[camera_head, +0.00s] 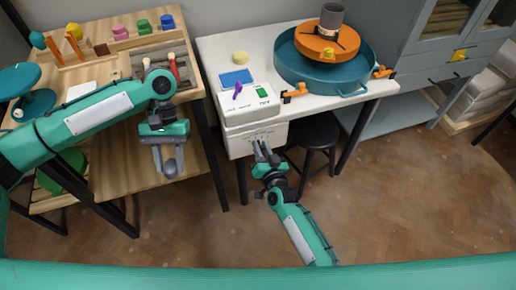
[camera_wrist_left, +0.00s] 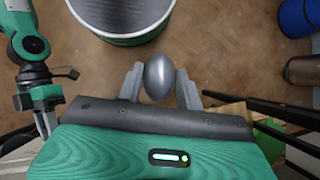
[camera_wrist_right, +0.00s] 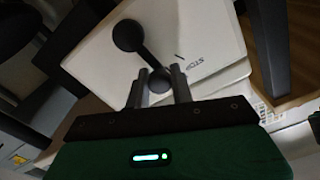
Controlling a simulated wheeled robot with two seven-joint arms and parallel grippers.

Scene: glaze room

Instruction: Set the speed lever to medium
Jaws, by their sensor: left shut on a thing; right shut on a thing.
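The speed lever (camera_wrist_right: 146,60) is a dark arm with a round hub (camera_wrist_right: 127,36) on a white panel in the right wrist view. "STOP" is printed on the panel beside it. My right gripper (camera_wrist_right: 158,80) is shut on the lever's outer end, between its fingers. In the head view my right gripper (camera_head: 260,146) is at the white front panel (camera_head: 240,142) under the table, covering most of the lever. My left gripper (camera_head: 168,160) is shut on a grey egg-shaped thing (camera_wrist_left: 160,76), held in front of the wooden table.
The white table (camera_head: 223,50) carries a blue basin (camera_head: 291,72), an orange disc with a grey cup, and a white box with purple and green items. A black stool (camera_head: 317,130) stands just right of my right gripper. The wooden floor in front is clear.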

